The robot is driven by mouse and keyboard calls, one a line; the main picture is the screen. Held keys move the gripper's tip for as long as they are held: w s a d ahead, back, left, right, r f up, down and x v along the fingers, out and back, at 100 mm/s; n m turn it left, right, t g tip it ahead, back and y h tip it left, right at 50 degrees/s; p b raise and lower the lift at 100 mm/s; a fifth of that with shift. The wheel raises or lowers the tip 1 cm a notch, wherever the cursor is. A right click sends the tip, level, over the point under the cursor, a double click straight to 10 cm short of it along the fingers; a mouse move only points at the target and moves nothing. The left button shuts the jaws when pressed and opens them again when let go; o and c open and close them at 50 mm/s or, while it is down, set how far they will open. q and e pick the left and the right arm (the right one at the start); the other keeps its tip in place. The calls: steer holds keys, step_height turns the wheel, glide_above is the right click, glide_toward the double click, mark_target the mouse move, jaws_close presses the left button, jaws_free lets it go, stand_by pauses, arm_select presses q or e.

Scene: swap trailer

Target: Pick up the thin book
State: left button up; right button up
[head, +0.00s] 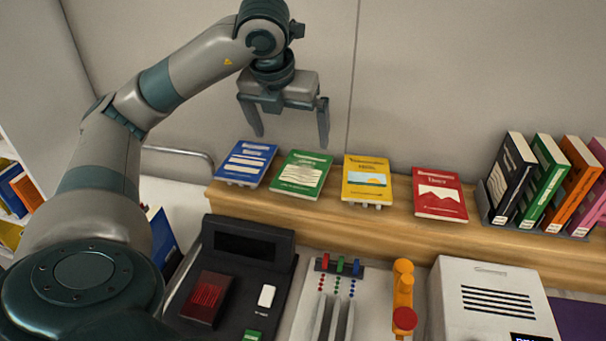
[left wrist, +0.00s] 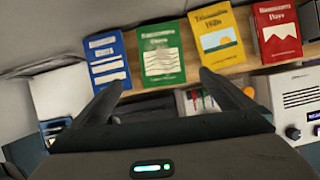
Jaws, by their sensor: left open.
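Four books are laid out in a row on the wooden shelf: a blue book (head: 246,163), a green book (head: 301,174), a yellow book (head: 367,180) and a red book (head: 439,194). I cannot tell from their covers which is thinnest. They also show along the top of the left wrist view, with the green book (left wrist: 161,52) between the fingertips in the picture. My left gripper (head: 292,141) is open and empty, above and apart from the blue and green books. My right gripper is not in view.
Several upright books stand in a dark rack (head: 484,206) at the shelf's right end. Below the wooden shelf (head: 310,220) are a black scanner-like device (head: 246,246), colored levers, an orange handle (head: 403,290) and a white box (head: 490,277). A wall stands close behind.

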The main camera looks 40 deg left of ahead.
mark_target(303, 171)
arm_select(q)
steer(key=x, duration=0.7)
steer(key=shift+x, duration=0.85)
steer(key=shift+w+f, duration=0.1)
steer(key=shift+f, duration=0.2)
steer(key=shift+w+f, duration=0.1)
steer(key=shift+w+f+p, duration=0.1)
steer(key=shift+w+p, duration=0.05)
steer(key=shift+p, duration=0.25)
steer(key=p+x, duration=0.1)
steer(key=x, duration=0.2)
steer(key=shift+w+f+p, duration=0.2)
steer(key=shift+w+p, duration=0.05)
steer(key=shift+p, duration=0.1)
steer(key=shift+w+a+f, duration=0.15)
steer(key=shift+w+f, duration=0.1)
steer(key=shift+f, duration=0.3)
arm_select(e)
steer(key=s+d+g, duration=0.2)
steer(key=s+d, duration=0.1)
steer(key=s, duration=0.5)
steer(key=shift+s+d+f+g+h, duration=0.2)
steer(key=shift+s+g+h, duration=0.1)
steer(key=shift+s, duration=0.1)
